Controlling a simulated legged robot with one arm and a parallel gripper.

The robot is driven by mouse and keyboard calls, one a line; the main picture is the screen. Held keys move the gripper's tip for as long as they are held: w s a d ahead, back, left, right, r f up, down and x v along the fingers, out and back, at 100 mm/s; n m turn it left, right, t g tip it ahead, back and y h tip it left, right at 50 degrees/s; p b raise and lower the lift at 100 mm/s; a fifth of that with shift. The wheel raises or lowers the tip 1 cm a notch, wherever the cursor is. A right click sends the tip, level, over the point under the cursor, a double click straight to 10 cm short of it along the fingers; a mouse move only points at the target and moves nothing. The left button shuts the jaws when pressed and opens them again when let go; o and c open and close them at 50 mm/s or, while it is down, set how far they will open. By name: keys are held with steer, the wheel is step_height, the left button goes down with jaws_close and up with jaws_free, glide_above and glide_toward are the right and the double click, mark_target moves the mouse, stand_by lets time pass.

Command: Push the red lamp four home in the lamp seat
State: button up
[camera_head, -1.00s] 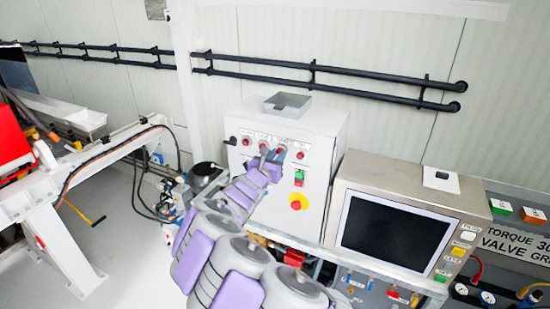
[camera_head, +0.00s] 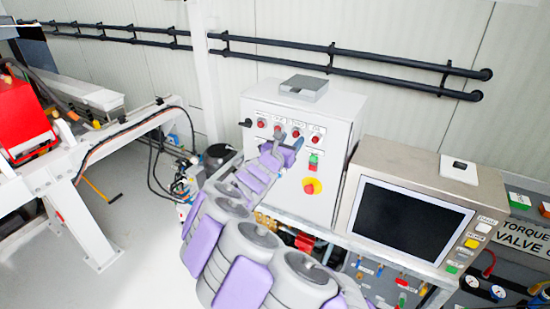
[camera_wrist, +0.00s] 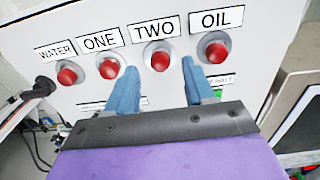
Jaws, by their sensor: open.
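The control cabinet (camera_head: 300,165) carries a row of red lamps under labels WATER, ONE, TWO and OIL. The rightmost is the OIL lamp (camera_wrist: 215,50), fourth from the left, in a round metal seat; it also shows in the head view (camera_head: 316,139). I cannot tell how deep it sits. My gripper (camera_wrist: 162,68) is open and empty in front of the panel. In the wrist view its blue fingers stand on either side of the TWO lamp (camera_wrist: 160,58), and the OIL lamp is right of the right finger. In the head view my gripper (camera_head: 281,143) partly covers the panel.
A green button (camera_head: 313,160) and a yellow-and-red stop knob (camera_head: 312,186) are below the lamps. A black switch (camera_wrist: 43,86) juts out at the left. A steel-framed screen (camera_head: 410,220) stands right of the cabinet. A grey tray (camera_head: 304,88) lies on top.

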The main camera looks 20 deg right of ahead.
steer(key=b+v, duration=0.2)
steer(key=v, duration=1.4)
steer(key=shift+w+a, duration=0.1)
